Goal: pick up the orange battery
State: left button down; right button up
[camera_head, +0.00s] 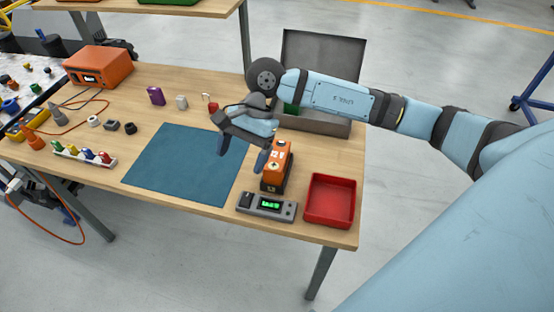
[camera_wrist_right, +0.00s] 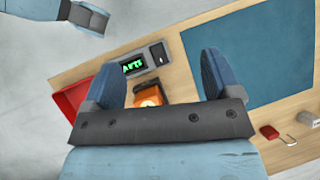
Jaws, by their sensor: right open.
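The orange battery (camera_head: 277,166) is an orange and black block standing on the wooden table, right of the blue mat, just behind a grey device with a green display. My right gripper (camera_head: 240,157) is open and above the table, with one finger close to the battery's upper left side in the head view. In the right wrist view the battery (camera_wrist_right: 148,96) shows between the two fingers of my right gripper (camera_wrist_right: 163,75), nearer the left finger, partly hidden by the gripper body. I cannot tell whether the finger touches it. My left gripper is not seen in the head view.
The grey device (camera_head: 266,206) stands at the table's front edge, with a red tray (camera_head: 330,201) to its right. The blue mat (camera_head: 186,165) is bare. A grey open case (camera_head: 325,122) stands behind. An orange box (camera_head: 99,66) and several small parts lie to the left.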

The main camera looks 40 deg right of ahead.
aim_at(277, 154)
jog(key=w+d+n+t+h+b, duration=0.1)
jog(key=w+d+h, duration=0.15)
jog(key=d, duration=0.25)
jog(key=w+d+n+t+h+b, duration=0.1)
jog(key=d+h, duration=0.3)
jog(key=d, duration=0.2)
notch_tip(277, 154, down, 7)
jog(key=shift+w+r, duration=0.15)
jog(key=shift+r, duration=0.05)
jog(key=shift+f, duration=1.1)
jog(key=f, duration=0.4)
jog(key=shift+s+d, duration=0.15)
jog(key=shift+s, duration=0.2)
jog(key=c, duration=0.7)
grip_shut()
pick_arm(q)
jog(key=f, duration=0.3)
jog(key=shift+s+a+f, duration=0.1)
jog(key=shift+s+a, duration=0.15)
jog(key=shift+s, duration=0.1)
pick_arm(e)
jog(key=shift+w, duration=0.1)
